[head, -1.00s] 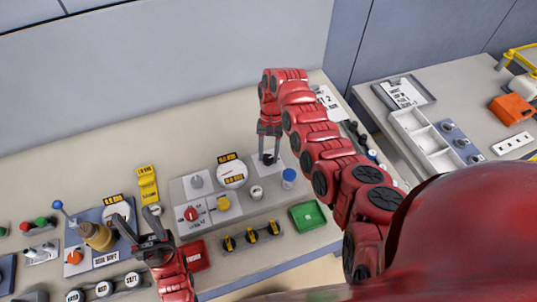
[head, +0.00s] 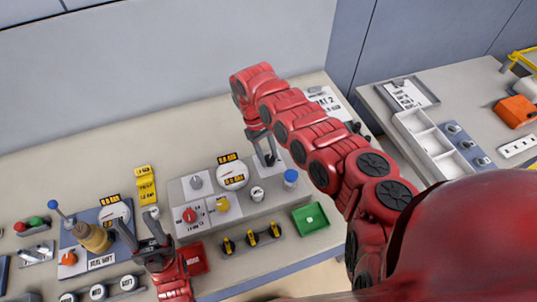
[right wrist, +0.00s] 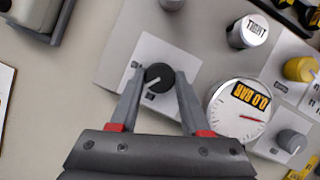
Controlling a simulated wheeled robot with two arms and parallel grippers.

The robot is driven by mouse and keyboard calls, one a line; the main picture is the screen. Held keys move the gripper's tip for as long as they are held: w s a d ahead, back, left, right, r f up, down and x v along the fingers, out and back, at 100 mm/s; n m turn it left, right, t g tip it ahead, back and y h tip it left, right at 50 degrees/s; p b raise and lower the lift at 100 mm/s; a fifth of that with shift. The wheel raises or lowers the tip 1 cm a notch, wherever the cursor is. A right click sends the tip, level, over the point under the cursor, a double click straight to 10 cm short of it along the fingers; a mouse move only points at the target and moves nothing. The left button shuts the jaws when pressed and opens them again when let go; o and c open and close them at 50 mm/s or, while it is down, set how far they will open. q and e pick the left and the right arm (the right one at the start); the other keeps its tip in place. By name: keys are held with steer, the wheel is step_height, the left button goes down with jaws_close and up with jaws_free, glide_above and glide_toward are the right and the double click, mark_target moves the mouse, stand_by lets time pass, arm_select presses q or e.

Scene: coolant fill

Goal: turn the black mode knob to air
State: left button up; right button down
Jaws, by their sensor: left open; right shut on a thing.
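The black mode knob (right wrist: 159,77) sits on a white plate (right wrist: 152,52) on the grey panel in the right wrist view. My right gripper (right wrist: 159,80) has one finger on either side of the knob and is shut on it. The knob's white pointer line points to the lower left in that view; the small labels around it are too blurred to read. In the head view my right gripper (head: 266,162) comes down over the knob at the panel's right part and mostly hides it. My left gripper (head: 137,222) is open and empty, in front of the panel's left side.
The panel also carries a round gauge (head: 232,175), a red knob (head: 190,215), a yellow knob (head: 222,204) and a blue-capped part (head: 290,177). A green tray (head: 310,218) and several yellow-black clips (head: 251,237) lie in front.

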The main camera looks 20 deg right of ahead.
steer(key=n+h, duration=0.1)
steer(key=n, duration=0.3)
steer(key=shift+s+t, duration=0.1)
steer(key=shift+t, duration=0.3)
steer(key=shift+a+n+t+h, duration=0.1)
steer(key=shift+n+t+h, duration=0.35)
steer(key=shift+n, duration=1.05)
steer(key=shift+c, duration=1.9)
jaws_free()
steer(key=shift+a, duration=0.1)
steer(key=p+v, duration=0.2)
steer(key=v, duration=1.5)
steer(key=shift+a+r, duration=0.15)
